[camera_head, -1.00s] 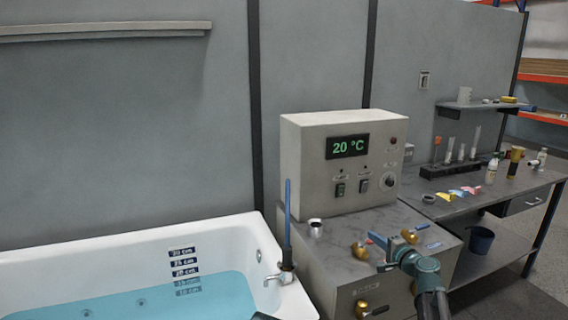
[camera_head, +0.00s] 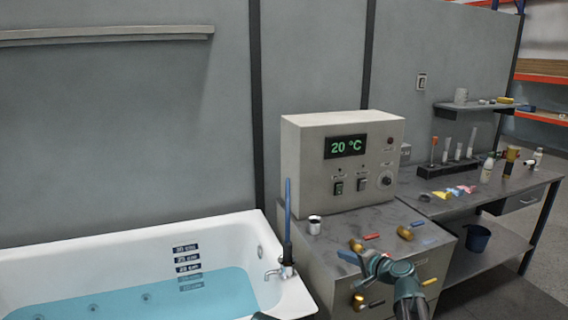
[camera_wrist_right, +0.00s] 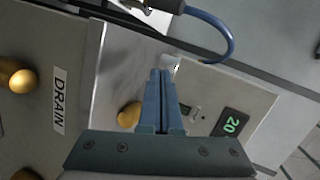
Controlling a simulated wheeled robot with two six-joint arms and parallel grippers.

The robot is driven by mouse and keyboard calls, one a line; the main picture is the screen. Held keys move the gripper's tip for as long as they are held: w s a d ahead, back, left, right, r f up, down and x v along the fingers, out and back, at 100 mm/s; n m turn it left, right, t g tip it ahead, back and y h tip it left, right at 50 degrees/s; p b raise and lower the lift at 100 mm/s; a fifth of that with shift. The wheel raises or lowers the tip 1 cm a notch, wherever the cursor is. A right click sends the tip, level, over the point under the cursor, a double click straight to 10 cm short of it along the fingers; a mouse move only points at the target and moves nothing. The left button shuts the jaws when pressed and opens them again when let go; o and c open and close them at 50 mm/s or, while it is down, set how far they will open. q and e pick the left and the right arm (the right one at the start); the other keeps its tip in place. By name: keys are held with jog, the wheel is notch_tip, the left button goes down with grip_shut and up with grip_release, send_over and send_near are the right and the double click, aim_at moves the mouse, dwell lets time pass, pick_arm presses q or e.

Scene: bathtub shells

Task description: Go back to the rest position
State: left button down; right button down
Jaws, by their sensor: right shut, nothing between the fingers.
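My right gripper (camera_head: 352,259) is in front of the grey cabinet below the control box. Its blue fingers are shut and empty, and in the right wrist view the gripper (camera_wrist_right: 160,75) points toward the cabinet top and display. It appears apart from the brass valve knobs (camera_head: 357,245), though depth is hard to judge. A dark teal piece of my body shows at the bottom edge of the head view. My left gripper's fingers are not seen.
The white bathtub (camera_head: 225,232) with blue water stands left. The control box (camera_head: 312,165) reads 20 °C. A metal cup (camera_head: 314,225) stands on the cabinet. The workbench (camera_head: 440,207) at right holds several vials and colored pieces. A knob beside a DRAIN label (camera_wrist_right: 59,100) shows in the wrist view.

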jog(key=s+a+f+n+g+h+p, duration=0.1)
jog(key=s+a+f+n+g+p, duration=0.2)
jog(key=s+a, duration=0.55)
jog(key=s+a+f+n+g+h+p, duration=0.1)
jog(key=s+a+f+n+g, duration=0.35)
jog(key=s+a, duration=0.35)
jog(key=s+d+n+g+h+p, duration=0.1)
jog(key=s+n+g+h, duration=0.1)
jog(key=s, duration=0.6)
jog(key=s+d+n+g+h+p, duration=0.1)
jog(key=s+d+n+g+h, duration=0.1)
jog(key=s, duration=0.6)
jog(key=n+g+h, duration=0.1)
jog(key=n+h, duration=0.1)
jog(key=h, duration=0.1)
jog(key=shift+s+d+f, duration=0.15)
jog(key=shift+d+f, duration=0.15)
